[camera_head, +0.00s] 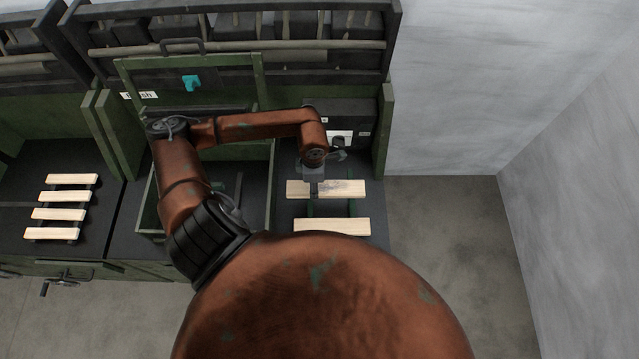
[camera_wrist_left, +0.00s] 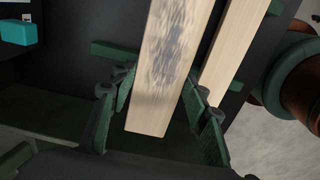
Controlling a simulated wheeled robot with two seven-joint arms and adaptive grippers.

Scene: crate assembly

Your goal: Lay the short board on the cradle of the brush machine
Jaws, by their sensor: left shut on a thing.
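My left gripper (camera_head: 313,186) is above the right part of the bench and shut on a short pale board (camera_head: 345,188) with a dark smudged patch. In the left wrist view the same board (camera_wrist_left: 165,65) runs between the two green-padded fingers (camera_wrist_left: 162,108), its near end sticking out past them. The brush machine (camera_head: 262,80) has a green frame and a partly hidden label ending in "sh" at the back. I cannot tell which part is its cradle. My right gripper is not in view.
A second, clean board (camera_head: 332,226) lies parallel in front, across dark green rails (camera_head: 350,208). Several pale slats (camera_head: 67,197) lie on the left bench. A green-walled open bay (camera_head: 271,190) is left of my gripper. A teal block (camera_head: 191,83) sits at the back.

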